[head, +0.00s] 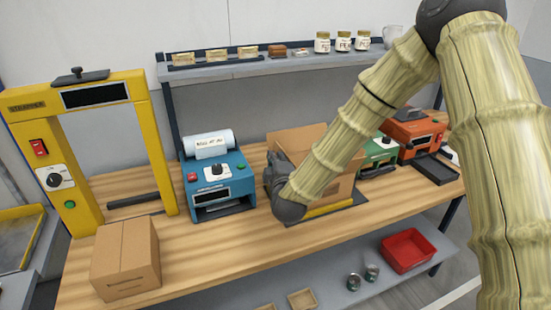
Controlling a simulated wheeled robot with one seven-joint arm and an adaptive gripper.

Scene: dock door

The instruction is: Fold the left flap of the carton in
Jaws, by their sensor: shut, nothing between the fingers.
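The open carton (342,188) stands on the bench right of centre, partly hidden behind my arm. A brown flap (297,138) stands up at its far side. The left flap cannot be made out; my dark wrist and gripper cover the carton's left side. My gripper (274,160) is at that left side, small and dark against the carton. It looks shut and empty. Whether it touches the carton cannot be told.
A blue machine (217,180) stands close left of the carton; green (378,156) and orange (413,133) machines stand right. A closed box (125,258) and yellow strapper frame (152,140) are at left. A shelf (250,70) runs behind. The front bench middle is clear.

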